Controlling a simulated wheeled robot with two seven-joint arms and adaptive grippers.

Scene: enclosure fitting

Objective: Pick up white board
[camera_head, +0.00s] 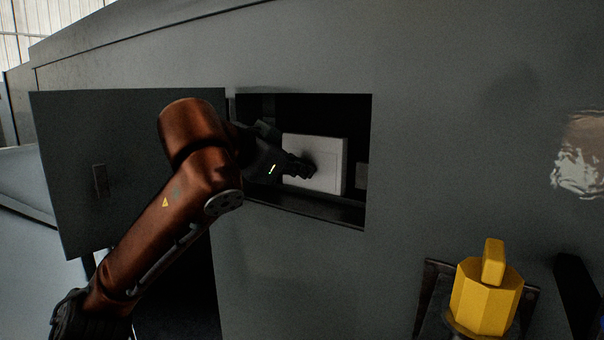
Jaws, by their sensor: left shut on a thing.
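The white board (327,155) is a pale, box-like panel standing upright inside a dark rectangular opening in the grey enclosure. My left gripper (303,169) reaches into the opening from the left, on the end of my copper-brown arm. Its dark fingers are at the board's front face, near its middle, and are shut on it. Exactly how the fingers meet the board is hard to see in the dark. The gripper covers part of the board's left and lower area. My right gripper is not in view.
The grey enclosure wall (450,120) surrounds the opening, with a sill (310,207) along its bottom. An open grey door (100,150) hangs to the left, behind my arm. A yellow knob (485,295) sticks out at the lower right. A silvery patch (583,155) is at the right edge.

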